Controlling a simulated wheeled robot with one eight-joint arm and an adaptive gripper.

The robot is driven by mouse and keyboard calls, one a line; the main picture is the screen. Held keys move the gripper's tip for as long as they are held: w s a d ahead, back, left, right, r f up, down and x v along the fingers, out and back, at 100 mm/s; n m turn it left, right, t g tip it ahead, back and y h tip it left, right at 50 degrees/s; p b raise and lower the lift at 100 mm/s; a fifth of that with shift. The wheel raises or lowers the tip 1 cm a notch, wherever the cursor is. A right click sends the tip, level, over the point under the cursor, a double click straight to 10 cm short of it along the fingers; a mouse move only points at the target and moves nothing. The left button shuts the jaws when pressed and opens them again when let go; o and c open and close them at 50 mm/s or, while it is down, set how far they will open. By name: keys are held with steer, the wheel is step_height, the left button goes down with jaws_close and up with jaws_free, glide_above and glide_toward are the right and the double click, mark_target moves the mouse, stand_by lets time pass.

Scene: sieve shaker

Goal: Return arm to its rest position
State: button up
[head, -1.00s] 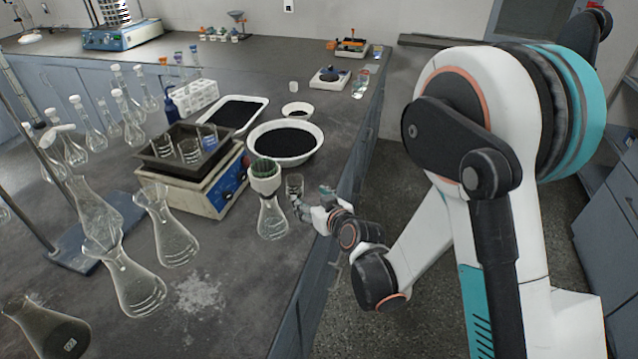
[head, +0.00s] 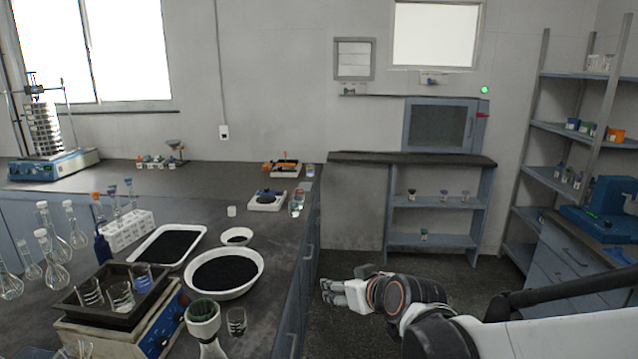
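My gripper (head: 328,291) is at the lower middle of the head view, over the floor just right of the bench's front edge. My arm reaches in from the lower right, bent and held low. The gripper is apart from the bench and everything on it.
The dark bench (head: 270,235) carries a white bowl of black grains (head: 228,290), a tray (head: 155,262), a flask (head: 205,320) and a small beaker (head: 236,320). A sieve shaker (head: 50,165) stands at back left. Shelves (head: 437,217) stand behind open floor.

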steer(key=s+d+m+g+h, duration=0.1)
steer(key=s+d, duration=0.3)
steer(key=s, duration=0.3)
steer(key=s+d+f+m+g+h+b, duration=0.1)
steer(key=s+d+m+h, duration=0.1)
steer(key=s+d, duration=0.3)
steer(key=s+d+m+g+h+b, duration=0.1)
steer(key=s+d, duration=0.4)
steer(key=s, duration=0.6)
steer(key=shift+s+d+f+m+g, duration=0.2)
steer(key=shift+f+m+g, duration=0.05)
steer(key=shift+m+g, duration=0.05)
